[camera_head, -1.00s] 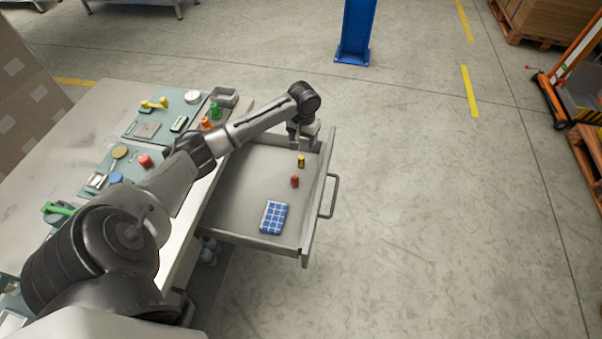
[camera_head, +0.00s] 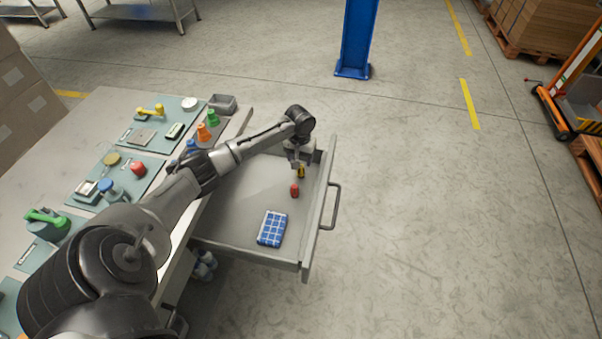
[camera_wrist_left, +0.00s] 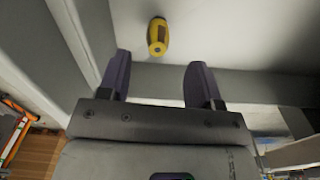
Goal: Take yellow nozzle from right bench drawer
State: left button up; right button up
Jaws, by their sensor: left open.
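The yellow nozzle (camera_head: 301,172) is in the open drawer (camera_head: 240,222), near its far front corner. It has a dark band or patch. In the left wrist view the nozzle (camera_wrist_left: 158,36) lies just beyond the fingertips, about midway between them and apart from both. My left gripper (camera_head: 298,165) is over the drawer with its fingers spread and empty; the same gripper shows large in the left wrist view (camera_wrist_left: 157,72). In the head view the gripper partly hides the nozzle. My right gripper is not in view.
A red nozzle-like piece (camera_head: 295,190) stands close to the yellow one. A blue checked cloth or pad (camera_head: 272,229) lies nearer in the drawer. The drawer's front has a handle (camera_head: 330,206). The bench top (camera_head: 60,150) holds mats with several parts and a grey bin (camera_head: 222,104).

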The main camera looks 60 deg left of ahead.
aim_at(301, 167)
pick_arm(q)
notch_tip(301, 167, down, 5)
jog(key=b, duration=0.2)
jog(key=shift+w+d+b, duration=0.1)
jog(key=shift+d+b, duration=0.05)
jog(key=shift+b, duration=0.15)
jog(key=shift+c, duration=0.4)
jog(key=shift+c, duration=0.8)
jog(key=c, duration=0.7)
jog(key=shift+c, duration=0.4)
